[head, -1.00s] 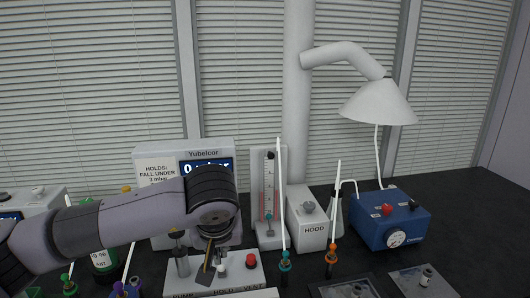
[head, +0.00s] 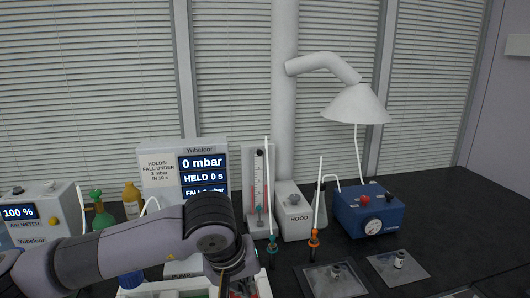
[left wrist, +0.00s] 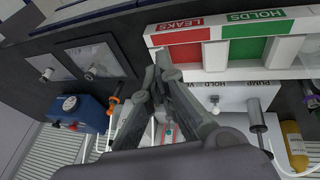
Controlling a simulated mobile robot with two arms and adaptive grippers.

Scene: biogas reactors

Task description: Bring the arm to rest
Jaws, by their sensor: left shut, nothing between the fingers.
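My left arm (head: 130,250) reaches in from the left in the head view, low over the bench. My left gripper (head: 236,288) points down at the bottom edge, partly cut off, in front of the white pump box. In the left wrist view my left gripper (left wrist: 163,58) is shut and empty, its fingertips together near the white holder with a red LEAKS bay (left wrist: 183,35) and a green HOLDS bay (left wrist: 258,28). I cannot tell whether the tips touch the holder. My right gripper is in neither view.
The Yubelcor display (head: 204,162) reads 0 mbar, HELD 0 s. A flow meter (head: 258,190), the HOOD box (head: 296,212) and a blue pump with a gauge (head: 368,212) stand to the right. Two grey trays (head: 398,268) lie at front right. An air meter (head: 38,212) stands left.

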